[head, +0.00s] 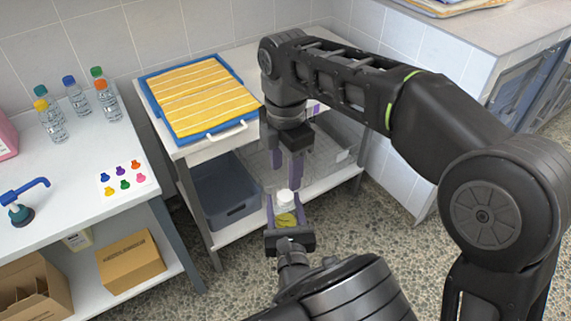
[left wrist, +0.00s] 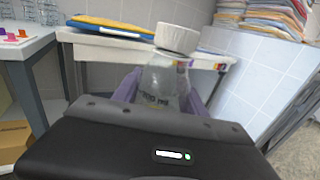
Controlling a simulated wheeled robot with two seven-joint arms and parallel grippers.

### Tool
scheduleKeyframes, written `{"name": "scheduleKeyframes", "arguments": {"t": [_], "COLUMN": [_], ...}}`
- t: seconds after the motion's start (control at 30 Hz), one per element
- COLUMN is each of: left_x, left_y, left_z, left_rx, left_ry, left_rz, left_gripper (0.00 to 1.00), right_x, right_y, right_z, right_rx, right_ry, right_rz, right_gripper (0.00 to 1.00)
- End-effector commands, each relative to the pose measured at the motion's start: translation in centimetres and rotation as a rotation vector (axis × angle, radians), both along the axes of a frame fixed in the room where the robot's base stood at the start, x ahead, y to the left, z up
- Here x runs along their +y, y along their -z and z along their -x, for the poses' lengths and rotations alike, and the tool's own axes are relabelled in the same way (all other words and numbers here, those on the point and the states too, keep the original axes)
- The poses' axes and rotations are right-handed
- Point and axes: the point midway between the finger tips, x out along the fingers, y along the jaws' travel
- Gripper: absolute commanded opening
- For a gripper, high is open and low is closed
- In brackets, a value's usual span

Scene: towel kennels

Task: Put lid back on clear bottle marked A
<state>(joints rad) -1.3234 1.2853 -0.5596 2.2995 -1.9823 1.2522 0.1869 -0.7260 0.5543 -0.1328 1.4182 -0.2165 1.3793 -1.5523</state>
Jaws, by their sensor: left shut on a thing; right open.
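A clear bottle (left wrist: 163,82) stands nearly upright between the purple fingers of my left gripper (head: 285,216), which is shut on it.
A white cart holds a blue tray (head: 243,79) with a folded yellow towel (head: 203,95); a grey bin (head: 222,190) is on its lower shelf. The left table carries several small bottles (head: 80,102), a card of coloured pieces (head: 121,179) and a blue-handled tool (head: 22,200).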

Motion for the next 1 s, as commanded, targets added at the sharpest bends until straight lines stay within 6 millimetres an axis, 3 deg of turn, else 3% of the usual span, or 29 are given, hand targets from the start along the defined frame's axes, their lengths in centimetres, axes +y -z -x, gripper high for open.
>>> {"name": "scheduleKeyframes", "arguments": {"t": [0.5,0.9,1.0], "left_x": [0.0,0.0,0.0], "left_y": [0.0,0.0,0.0], "left_z": [0.0,0.0,0.0], "left_rx": [0.0,0.0,0.0], "left_ry": [0.0,0.0,0.0], "left_rz": [0.0,0.0,0.0], "left_gripper": [0.0,0.0,0.0], "right_x": [0.0,0.0,0.0], "right_y": [6.6,7.4,7.4], "right_z": [0.1,0.0,0.0], "right_rx": [0.003,0.001,0.001], "right_ry": [0.0,0.001,0.001], "right_rz": [0.002,0.001,0.001], "right_gripper": [0.51,0.51,0.43]}}
